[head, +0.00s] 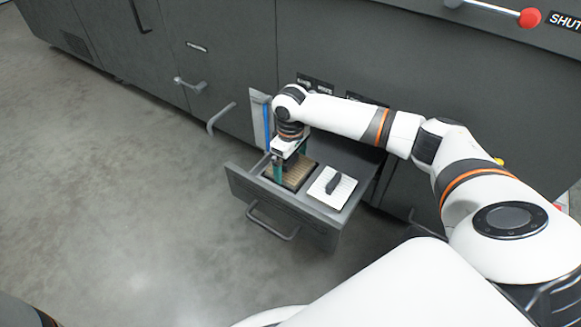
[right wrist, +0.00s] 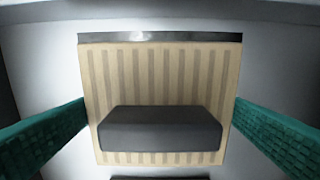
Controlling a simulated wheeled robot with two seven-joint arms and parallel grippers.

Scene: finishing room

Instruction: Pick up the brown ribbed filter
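The brown ribbed filter (head: 297,180) lies in the left compartment of an open drawer (head: 272,202), partly hidden by my right gripper (head: 290,163). In the right wrist view the filter (right wrist: 160,75) is tan with darker stripes and has a dark grey grip block (right wrist: 160,128) on it. The two teal fingers of my right gripper (right wrist: 161,108) are wide apart, one on each side of the block, with gaps between them and it. Nothing is held. My left gripper is not in view.
A white ribbed filter (head: 340,193) with a dark grip lies in the compartment to the right. The drawer's front has a bar handle (head: 272,222). Dark machine panels (head: 230,60) stand behind. The grey floor (head: 110,170) to the left is clear.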

